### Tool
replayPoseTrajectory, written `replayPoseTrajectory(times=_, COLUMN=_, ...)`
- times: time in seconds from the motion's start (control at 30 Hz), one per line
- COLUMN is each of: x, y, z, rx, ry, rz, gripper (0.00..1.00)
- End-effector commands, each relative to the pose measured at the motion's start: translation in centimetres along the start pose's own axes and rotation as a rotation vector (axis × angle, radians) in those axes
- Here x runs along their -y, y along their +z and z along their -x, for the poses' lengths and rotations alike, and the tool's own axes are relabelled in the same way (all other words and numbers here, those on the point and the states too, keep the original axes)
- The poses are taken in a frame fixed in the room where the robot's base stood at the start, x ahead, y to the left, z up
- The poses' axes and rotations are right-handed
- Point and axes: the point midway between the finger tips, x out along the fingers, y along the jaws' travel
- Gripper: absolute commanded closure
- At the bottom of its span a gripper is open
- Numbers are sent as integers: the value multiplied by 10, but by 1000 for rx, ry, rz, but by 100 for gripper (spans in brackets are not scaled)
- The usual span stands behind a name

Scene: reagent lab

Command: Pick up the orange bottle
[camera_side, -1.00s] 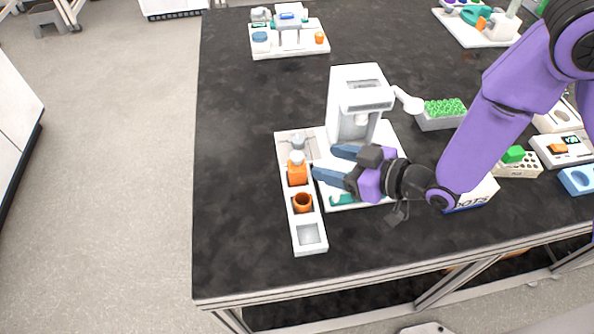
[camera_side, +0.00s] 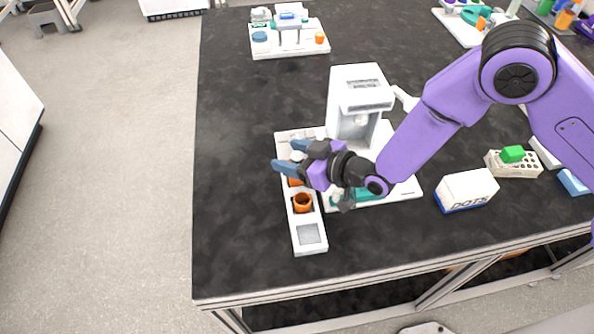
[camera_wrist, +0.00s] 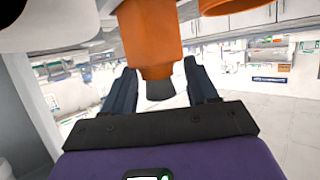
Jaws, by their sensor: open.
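The orange bottle (camera_side: 295,182) stands in a compartment of the white rack (camera_side: 289,222), mostly hidden behind my gripper in the side view. A gap shows on both sides of the cap there.
An orange cup (camera_side: 303,203) sits in the same rack, in front of the bottle. A white dispenser-like device (camera_side: 359,95) stands behind to the right. A white box (camera_side: 467,189) lies further right. The black table is clear to the left.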

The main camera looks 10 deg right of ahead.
Motion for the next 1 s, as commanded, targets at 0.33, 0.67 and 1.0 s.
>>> replayPoseTrajectory(times=0.33, x=0, y=0, z=-8, rx=0, ry=0, rz=1, gripper=42)
replayPoseTrajectory(times=0.67, x=0, y=-1, z=-8, rx=-1, ry=0, rz=0, gripper=100)
replayPoseTrajectory(times=1.0, x=0, y=-7, z=-6, rx=-3, ry=0, rz=0, gripper=100)
